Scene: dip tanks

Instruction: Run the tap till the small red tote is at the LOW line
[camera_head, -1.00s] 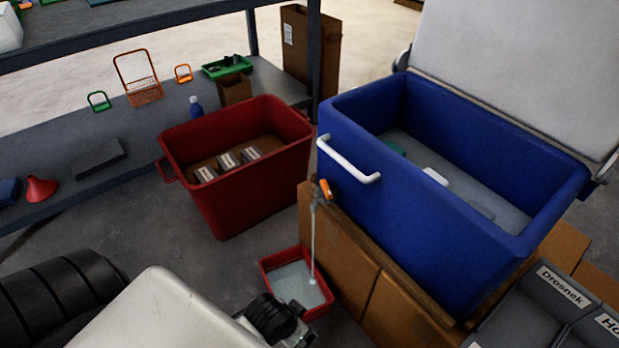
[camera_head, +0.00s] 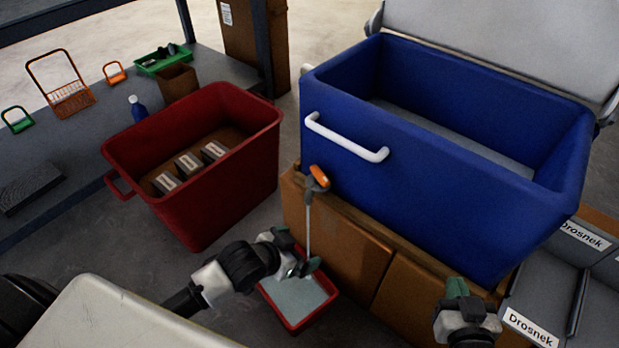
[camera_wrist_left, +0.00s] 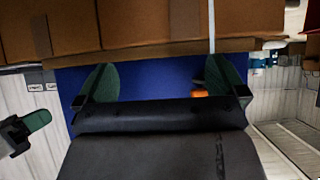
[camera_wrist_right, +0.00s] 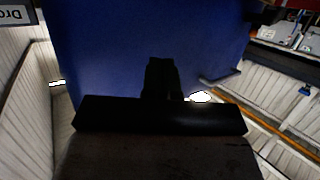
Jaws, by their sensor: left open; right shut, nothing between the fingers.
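The small red tote (camera_head: 325,313) stands on the floor below the tap (camera_head: 307,198), with pale water in it. The tap has an orange handle (camera_head: 318,177) and sits on the front of the blue tank (camera_head: 440,210). A thin stream (camera_head: 308,235) runs down from it. My left gripper (camera_head: 298,252) is open and empty above the tote, by the stream, and covers the tote's far part. The stream and the orange handle (camera_wrist_left: 200,93) also show in the left wrist view. I cannot make out the LOW line. My right gripper (camera_head: 458,287) is shut and empty before the blue tank.
A large red tote (camera_head: 225,195) with several dark labelled blocks stands left of the tap. Cardboard boxes (camera_head: 345,255) are under the blue tank. Grey labelled cases (camera_head: 540,290) are at the right. A shelf (camera_head: 60,195) with baskets stands at the left.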

